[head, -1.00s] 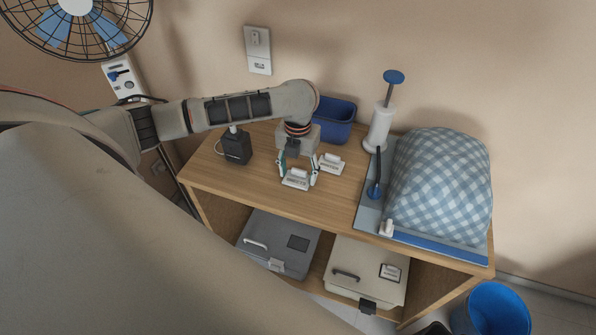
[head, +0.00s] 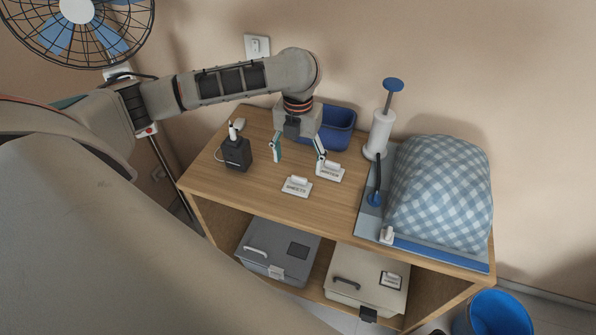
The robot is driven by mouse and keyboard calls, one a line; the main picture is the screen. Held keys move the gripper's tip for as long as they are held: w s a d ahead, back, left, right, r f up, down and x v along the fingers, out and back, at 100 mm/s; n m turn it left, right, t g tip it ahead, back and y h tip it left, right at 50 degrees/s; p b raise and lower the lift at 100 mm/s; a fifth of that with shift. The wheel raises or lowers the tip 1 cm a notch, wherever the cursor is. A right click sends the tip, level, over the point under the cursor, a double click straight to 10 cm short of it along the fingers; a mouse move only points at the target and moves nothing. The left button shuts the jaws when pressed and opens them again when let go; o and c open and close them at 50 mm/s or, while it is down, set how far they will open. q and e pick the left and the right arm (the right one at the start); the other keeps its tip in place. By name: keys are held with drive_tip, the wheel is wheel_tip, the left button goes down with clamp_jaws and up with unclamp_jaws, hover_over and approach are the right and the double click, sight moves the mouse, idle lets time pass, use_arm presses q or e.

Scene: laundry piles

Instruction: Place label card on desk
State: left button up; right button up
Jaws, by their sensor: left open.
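Two small white label cards on stands rest on the wooden desk (head: 240,188). The front label card (head: 297,187) lies flat-based near the middle of the desktop. The other label card (head: 330,172) is just behind it and to the right. My left gripper (head: 298,157) is open and empty, above and behind the front card. Its right finger comes down close to the rear card; I cannot tell whether they touch. The print on the cards is too small to read surely. My right gripper is not in view.
A blue bin (head: 338,130) stands behind my gripper. A black box (head: 236,153) is at the left. A white pump (head: 380,130) and a checked bundle (head: 440,190) fill the right. Two lidded boxes (head: 280,247) (head: 365,280) sit on the shelf below.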

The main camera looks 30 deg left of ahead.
use_arm(q)
wheel_tip(320, 180, up, 4)
drive_tip(key=shift+f, duration=0.15)
idle(0.6)
